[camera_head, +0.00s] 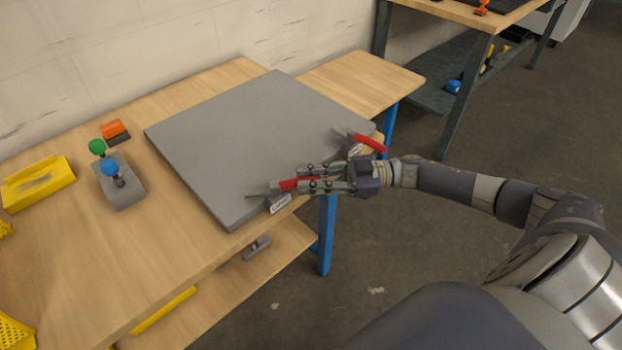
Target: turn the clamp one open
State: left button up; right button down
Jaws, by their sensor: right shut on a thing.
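A grey plate (245,130) lies flat on the wooden table. Two toggle clamps with red handles sit along its right edge. The nearer clamp (262,191) has a grey arm reaching over the plate, and a small white label (281,203) is below it, too small to read surely. My right gripper (306,178) comes in from the right at this clamp and is shut on its red handle (289,184), which the fingers partly hide. The farther clamp (364,141) is just beyond my gripper, its red handle slanting out past the plate's edge. My left gripper is out of view.
A grey block (122,190) with green and blue knobs stands left of the plate. The wooden table (110,275) is clear in front. Another bench (460,10) stands at the upper right.

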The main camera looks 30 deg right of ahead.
jog(key=c, duration=1.5)
grip_release()
jog(key=shift+w+r, duration=0.1)
jog(key=shift+r, duration=0.1)
jog(key=shift+s+d+f, duration=0.15)
jog(key=shift+s+d, duration=0.15)
jog(key=shift+d, duration=0.2)
jog(key=v, duration=1.1)
